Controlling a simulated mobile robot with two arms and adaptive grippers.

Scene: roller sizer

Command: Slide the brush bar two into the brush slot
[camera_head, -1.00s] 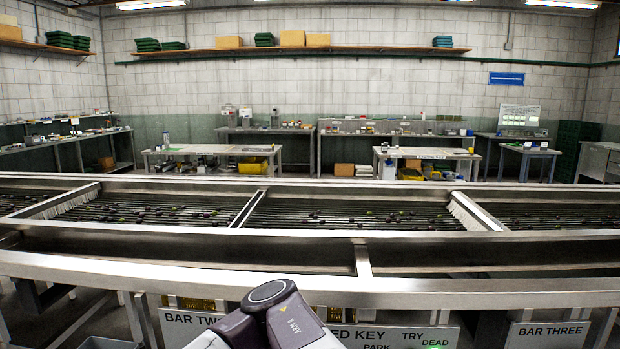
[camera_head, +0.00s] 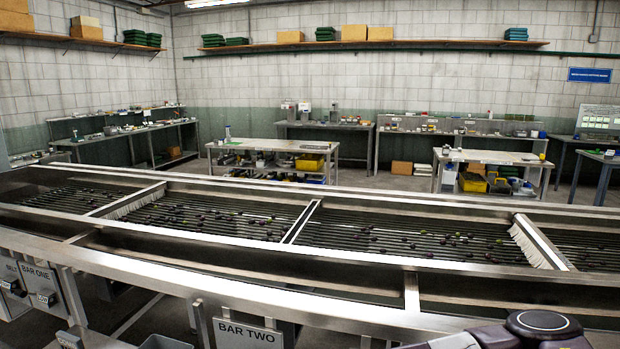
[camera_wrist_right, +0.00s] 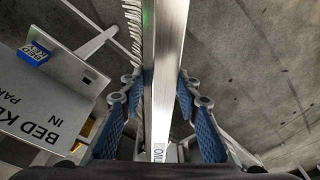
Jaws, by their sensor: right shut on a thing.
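My right gripper (camera_wrist_right: 158,90) is shut on a long pale metal bar (camera_wrist_right: 166,50) in the right wrist view. The bar has bristles along its left side and letters that look like TWO near its lower end, so it appears to be brush bar two. Its far end runs out of the top of the picture. In the head view the bar and right gripper are hidden; only part of my arm shows at bottom right. The roller sizer (camera_head: 330,275) crosses the view. A bare crosspiece (camera_head: 302,222) lies between two bristled bars; I cannot tell whether it marks the brush slot.
Bristled bars sit at the left (camera_head: 137,201) and right (camera_head: 538,243) of the roller bed, with dark and green fruit between. The BAR TWO sign (camera_head: 247,335) hangs below the front rail. A sign with a blue key block (camera_wrist_right: 38,54) shows beside the held bar.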

